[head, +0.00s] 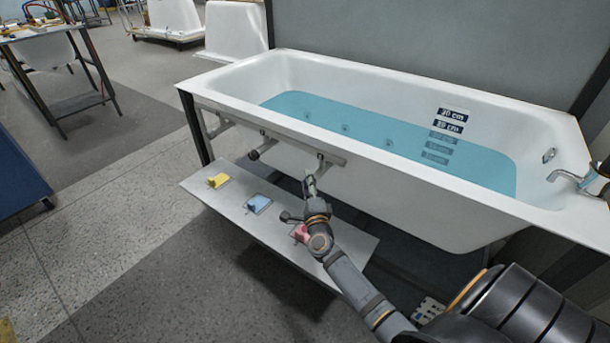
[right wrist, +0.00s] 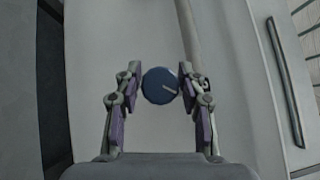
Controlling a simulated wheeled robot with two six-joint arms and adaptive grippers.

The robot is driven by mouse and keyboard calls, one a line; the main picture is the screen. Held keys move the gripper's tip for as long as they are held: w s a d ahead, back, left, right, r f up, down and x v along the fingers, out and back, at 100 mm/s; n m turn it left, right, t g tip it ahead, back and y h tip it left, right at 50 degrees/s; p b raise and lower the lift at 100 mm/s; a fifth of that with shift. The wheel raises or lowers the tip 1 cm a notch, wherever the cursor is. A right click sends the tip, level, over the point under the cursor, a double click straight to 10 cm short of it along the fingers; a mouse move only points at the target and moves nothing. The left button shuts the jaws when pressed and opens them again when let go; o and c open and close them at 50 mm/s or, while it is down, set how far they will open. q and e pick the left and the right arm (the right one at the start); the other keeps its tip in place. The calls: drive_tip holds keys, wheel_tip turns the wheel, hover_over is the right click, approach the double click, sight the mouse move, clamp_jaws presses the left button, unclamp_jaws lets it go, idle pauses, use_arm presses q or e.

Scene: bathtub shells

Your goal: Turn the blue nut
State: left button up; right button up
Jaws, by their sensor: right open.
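The blue nut (right wrist: 160,86) shows in the right wrist view as a round dark-blue disc with a pale line on its face. My right gripper (right wrist: 160,80) is open, with one finger on each side of the nut. Whether the fingers touch it, and the gap in depth, I cannot tell. In the head view my right gripper (head: 311,182) is small and reaches up to the pipework under the tub's near rim. The nut is not clearly visible there. My left gripper is not in view.
The white bathtub (head: 400,185) holds blue water. Below it, a grey shelf board (head: 232,208) carries a yellow piece (head: 218,180), a light-blue piece (head: 258,204) and a red piece (head: 299,233), the red partly behind my right arm. A chrome tap (head: 570,177) sits at right. Open floor lies left.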

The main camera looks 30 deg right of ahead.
drive_tip(key=x, duration=0.4)
drive_tip(key=shift+c, duration=0.2)
clamp_jaws()
idle(0.7)
